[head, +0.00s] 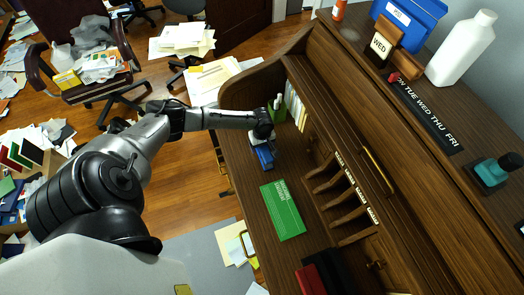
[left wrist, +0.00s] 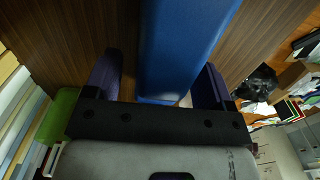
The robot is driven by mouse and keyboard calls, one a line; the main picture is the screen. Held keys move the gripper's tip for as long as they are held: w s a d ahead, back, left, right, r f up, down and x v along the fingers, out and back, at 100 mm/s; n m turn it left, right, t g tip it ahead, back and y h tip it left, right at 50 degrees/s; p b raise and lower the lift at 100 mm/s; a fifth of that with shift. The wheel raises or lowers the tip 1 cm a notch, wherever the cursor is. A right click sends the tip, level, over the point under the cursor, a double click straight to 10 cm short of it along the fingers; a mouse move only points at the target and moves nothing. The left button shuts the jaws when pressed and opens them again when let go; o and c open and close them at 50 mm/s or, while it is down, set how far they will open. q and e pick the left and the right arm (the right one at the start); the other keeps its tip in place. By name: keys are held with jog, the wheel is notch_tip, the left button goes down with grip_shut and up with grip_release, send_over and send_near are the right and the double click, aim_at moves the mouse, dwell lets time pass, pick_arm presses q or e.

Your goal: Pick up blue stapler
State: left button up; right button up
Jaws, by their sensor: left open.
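The blue stapler (head: 265,157) lies on the wooden desk, just beyond the end of my left arm in the head view. My left gripper (head: 263,140) is over its near part and hides some of it. In the left wrist view the blue stapler (left wrist: 182,45) runs up the picture between the two purple-blue fingers of my left gripper (left wrist: 158,80). The fingers are apart, one on each side of the stapler, with a visible gap at the left one. Whether the right one touches it I cannot tell. My right gripper is not in view.
A green book (head: 283,210) lies on the desk near the stapler. A green pen holder (head: 276,108) stands close beside my left gripper, with upright files (head: 295,104) behind it. Wooden cubbyholes (head: 340,190) line the desk's back. Papers and chairs clutter the floor.

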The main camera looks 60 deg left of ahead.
pick_arm(q)
jog(key=shift+f, duration=0.7)
jog(key=c, duration=1.2)
